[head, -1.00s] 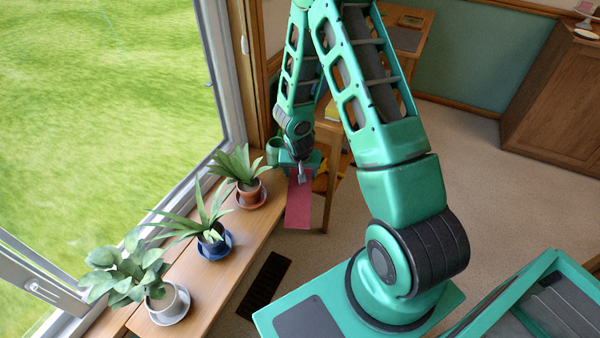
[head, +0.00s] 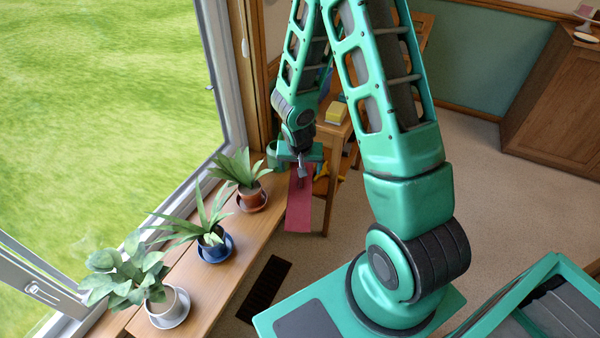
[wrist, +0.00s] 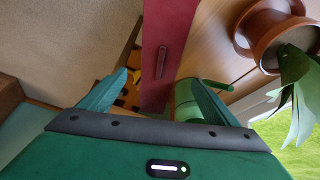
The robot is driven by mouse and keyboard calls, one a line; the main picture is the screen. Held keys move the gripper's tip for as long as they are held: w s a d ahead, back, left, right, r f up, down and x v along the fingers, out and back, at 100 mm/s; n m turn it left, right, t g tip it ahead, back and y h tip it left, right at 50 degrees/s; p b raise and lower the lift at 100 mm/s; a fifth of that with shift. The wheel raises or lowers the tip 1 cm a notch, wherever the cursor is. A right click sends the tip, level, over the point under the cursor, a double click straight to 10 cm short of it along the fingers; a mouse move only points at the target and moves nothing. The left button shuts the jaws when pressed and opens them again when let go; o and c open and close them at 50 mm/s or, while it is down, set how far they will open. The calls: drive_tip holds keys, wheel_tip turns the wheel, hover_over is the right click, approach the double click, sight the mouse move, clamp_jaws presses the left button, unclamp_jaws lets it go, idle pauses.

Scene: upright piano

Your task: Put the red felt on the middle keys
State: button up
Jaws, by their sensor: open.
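My gripper (head: 301,172) is over the far part of the felt. In the wrist view my gripper (wrist: 158,88) is open and empty, its fingers on either side of the strip, with the bar just ahead between them. I cannot tell the exact height gap. No piano keys are visible.
Potted plants stand along the wooden sill (head: 190,278), the nearest to the felt in a terracotta pot (head: 251,194). A green can (wrist: 188,92) is close beside the right finger. A wooden stand (head: 335,140) holds a yellow block (head: 337,113). Open carpet lies to the right.

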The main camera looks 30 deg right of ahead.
drive_tip(key=shift+v, duration=2.25)
